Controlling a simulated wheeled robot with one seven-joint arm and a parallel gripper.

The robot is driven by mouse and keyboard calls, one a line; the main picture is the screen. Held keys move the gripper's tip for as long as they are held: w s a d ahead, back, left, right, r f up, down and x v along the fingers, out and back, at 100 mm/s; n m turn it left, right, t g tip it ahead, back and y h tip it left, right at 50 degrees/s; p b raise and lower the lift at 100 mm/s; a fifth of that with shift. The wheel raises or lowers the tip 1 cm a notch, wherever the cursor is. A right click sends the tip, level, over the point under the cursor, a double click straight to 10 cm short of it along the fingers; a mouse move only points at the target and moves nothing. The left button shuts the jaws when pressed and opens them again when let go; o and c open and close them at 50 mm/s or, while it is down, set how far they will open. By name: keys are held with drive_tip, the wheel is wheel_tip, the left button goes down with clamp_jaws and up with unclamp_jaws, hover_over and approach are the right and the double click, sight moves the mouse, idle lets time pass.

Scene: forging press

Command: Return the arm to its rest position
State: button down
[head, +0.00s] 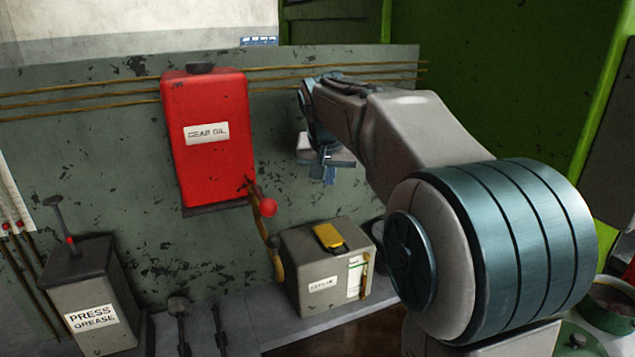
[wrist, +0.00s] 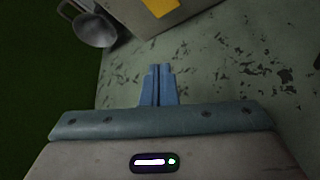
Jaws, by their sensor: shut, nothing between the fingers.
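My gripper (head: 328,175) hangs at the end of my arm in the middle of the head view, in front of the grey-green panel and above the grey box. In the wrist view my gripper (wrist: 158,80) has its two blue fingers together, with nothing between them. The arm reaches out from the right side of the head view, bent, with the gripper pointing down. The gripper is apart from the box and the red tank.
A red gear oil tank (head: 207,130) with a red-knobbed lever is on the panel (head: 100,160). A press grease container (head: 85,290) stands at left. A metal cup (wrist: 95,30) shows in the wrist view.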

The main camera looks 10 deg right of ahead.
drive_tip(key=shift+r+p, duration=0.3)
drive_tip(key=shift+r, duration=0.4)
drive_tip(key=s+f+n, duration=0.1)
drive_tip(key=s+f, duration=0.4)
drive_tip(key=s, duration=0.4)
drive_tip(key=s+a+f+n+g+y, duration=0.1)
drive_tip(key=s+f, duration=0.5)
drive_tip(key=s, duration=0.4)
drive_tip(key=s+f+n+g, duration=0.1)
drive_tip(key=s+f, duration=0.4)
drive_tip(key=s, duration=0.5)
drive_tip(key=shift+a+f+n+y, duration=0.2)
drive_tip(key=shift+f+n+y, duration=0.15)
drive_tip(key=shift+n+y, duration=0.05)
